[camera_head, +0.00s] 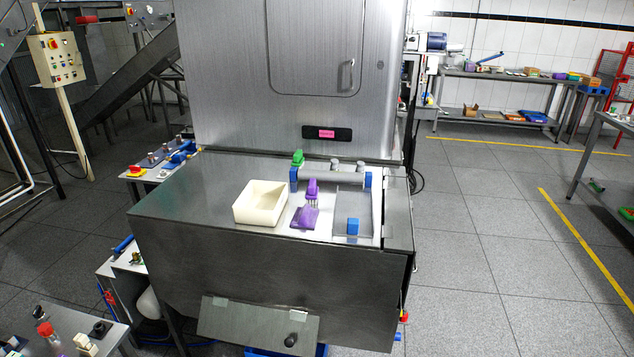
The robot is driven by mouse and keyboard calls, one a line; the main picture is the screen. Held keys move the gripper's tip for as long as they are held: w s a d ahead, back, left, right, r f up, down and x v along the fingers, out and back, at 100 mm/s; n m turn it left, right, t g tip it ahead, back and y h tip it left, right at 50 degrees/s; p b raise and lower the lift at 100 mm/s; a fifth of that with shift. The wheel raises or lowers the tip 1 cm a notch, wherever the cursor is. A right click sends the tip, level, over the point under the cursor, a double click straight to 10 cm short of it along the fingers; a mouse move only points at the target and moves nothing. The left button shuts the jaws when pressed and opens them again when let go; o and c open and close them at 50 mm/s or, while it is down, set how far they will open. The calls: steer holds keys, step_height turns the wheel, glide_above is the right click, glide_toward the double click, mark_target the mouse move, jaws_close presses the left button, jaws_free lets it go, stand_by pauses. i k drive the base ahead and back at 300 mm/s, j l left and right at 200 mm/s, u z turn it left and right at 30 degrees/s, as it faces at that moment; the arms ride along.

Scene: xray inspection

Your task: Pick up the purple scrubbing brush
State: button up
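Two purple items lie close together on the metal machine top (185,200), at the centre of the head view. The upper purple piece (312,187) stands by the grey bar and has pale bristle-like strands below it. The lower purple piece (304,217) is flatter and broader. It looks like a brush or scoop, and I cannot tell which of the two is the scrubbing brush, or whether they are one thing. My gripper is not in view.
A cream open box (261,203) stands just left of the purple items. Right of them are a grey bar with blue ends (330,177) and a blue block (352,226). A green item (298,158) lies behind. The left part of the top is clear.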

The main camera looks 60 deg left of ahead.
mark_target(311, 195)
steer(key=i+u, duration=0.25)
steer(key=i, duration=0.3)
steer(key=i+u, duration=0.3)
steer(key=i, duration=0.25)
steer(key=i+l+u, duration=0.25)
steer(key=i, duration=0.3)
steer(key=i+u, duration=0.3)
steer(key=u, duration=0.2)
steer(key=i+u, duration=0.3)
steer(key=u, duration=0.2)
steer(key=i+l+u, duration=0.25)
steer(key=u, duration=0.25)
steer(key=i+u, duration=0.15)
steer(key=u, duration=0.25)
steer(key=i+l+u, duration=0.1)
steer(key=u, duration=0.25)
steer(key=i+l+u, duration=0.1)
steer(key=u, duration=0.3)
steer(key=i+l+u, duration=0.1)
steer(key=u, duration=0.3)
steer(key=i+l+u, duration=0.2)
steer(key=u, duration=0.15)
steer(key=i+l+u, duration=0.1)
steer(key=l+u, duration=0.25)
steer(key=i+l+u, duration=0.1)
steer(key=l+u, duration=0.25)
steer(key=l, duration=0.15)
